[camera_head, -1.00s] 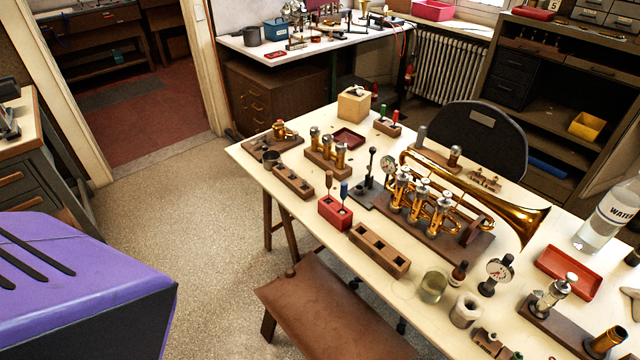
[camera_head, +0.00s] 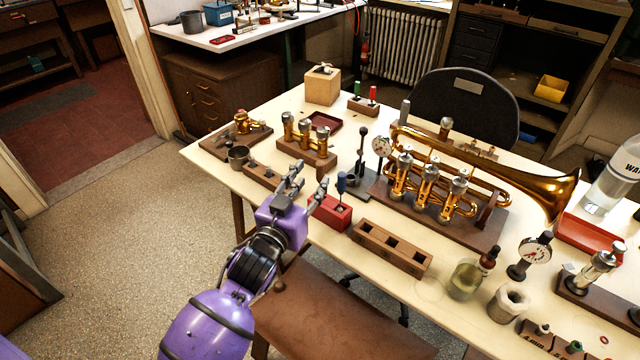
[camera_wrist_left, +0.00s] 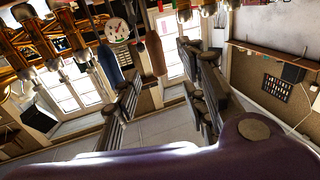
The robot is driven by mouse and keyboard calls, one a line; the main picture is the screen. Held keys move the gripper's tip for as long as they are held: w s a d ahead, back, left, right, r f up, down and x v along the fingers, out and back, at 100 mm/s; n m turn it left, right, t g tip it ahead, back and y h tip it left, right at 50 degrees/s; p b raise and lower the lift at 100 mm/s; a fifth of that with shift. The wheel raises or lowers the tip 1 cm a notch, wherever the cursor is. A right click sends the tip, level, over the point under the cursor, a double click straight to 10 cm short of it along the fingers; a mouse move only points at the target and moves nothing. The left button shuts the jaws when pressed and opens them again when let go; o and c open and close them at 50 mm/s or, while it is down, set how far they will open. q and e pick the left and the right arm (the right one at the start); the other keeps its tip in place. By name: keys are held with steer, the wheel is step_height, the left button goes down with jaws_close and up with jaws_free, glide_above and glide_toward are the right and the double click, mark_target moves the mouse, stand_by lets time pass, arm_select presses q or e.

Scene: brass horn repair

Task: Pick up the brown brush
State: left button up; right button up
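The red block (camera_head: 333,216) stands on the bench in the head view, with a blue-handled tool (camera_head: 341,183) upright in it. The brown brush is hard to make out there, behind my left gripper's fingers. In the wrist view the brown brush's handle (camera_wrist_left: 155,52) shows beyond and between the fingers, and the blue handle (camera_wrist_left: 108,66) is left of it. My left gripper (camera_head: 311,177) is open and empty at the bench's near edge, just left of the red block. I cannot tell whether a finger touches the handle. My right gripper is not in view.
A wooden block with square holes (camera_head: 392,249) lies right of the red block, and another wooden block (camera_head: 262,172) lies left. A brass trumpet (camera_head: 520,187) on a dark stand and a gauge (camera_head: 382,146) stand behind. A brown bench seat (camera_head: 335,310) is below the table edge.

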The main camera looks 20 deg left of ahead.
mark_target(319, 171)
arm_select(q)
steer(key=w, duration=0.6)
steer(key=shift+d, duration=0.4)
jaws_close()
